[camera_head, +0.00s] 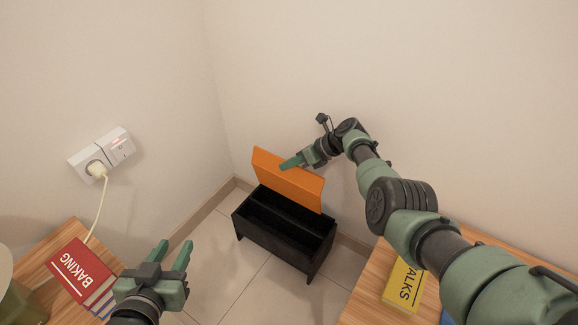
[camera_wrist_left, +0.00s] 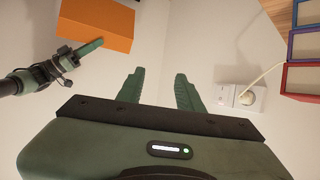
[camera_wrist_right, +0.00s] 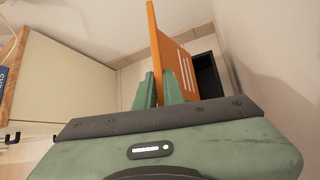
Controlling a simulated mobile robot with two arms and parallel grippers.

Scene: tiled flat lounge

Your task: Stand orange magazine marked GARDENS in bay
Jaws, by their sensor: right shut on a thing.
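The orange magazine (camera_head: 290,183) is upright and slightly tilted at the back of the black rack (camera_head: 285,245). It also shows in the left wrist view (camera_wrist_left: 95,22) and the right wrist view (camera_wrist_right: 157,45). No GARDENS lettering is readable; white stripes show on one face. My right gripper (camera_head: 292,162) is shut on its upper edge. The magazine's lower edge is at the rack's rear edge; I cannot tell whether it is inside the rear bay. The rack has a lengthwise divider, and its visible bays look empty. My left gripper (camera_head: 172,252) is open and empty, left of the rack.
A red BAKING book (camera_head: 80,270) tops a stack on the left wooden table. A yellow book (camera_head: 404,285) ending in ALKS lies on the right wooden table (camera_head: 358,300). A plug and cord hang from the wall socket (camera_head: 95,162). Tiled floor in front of the rack is clear.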

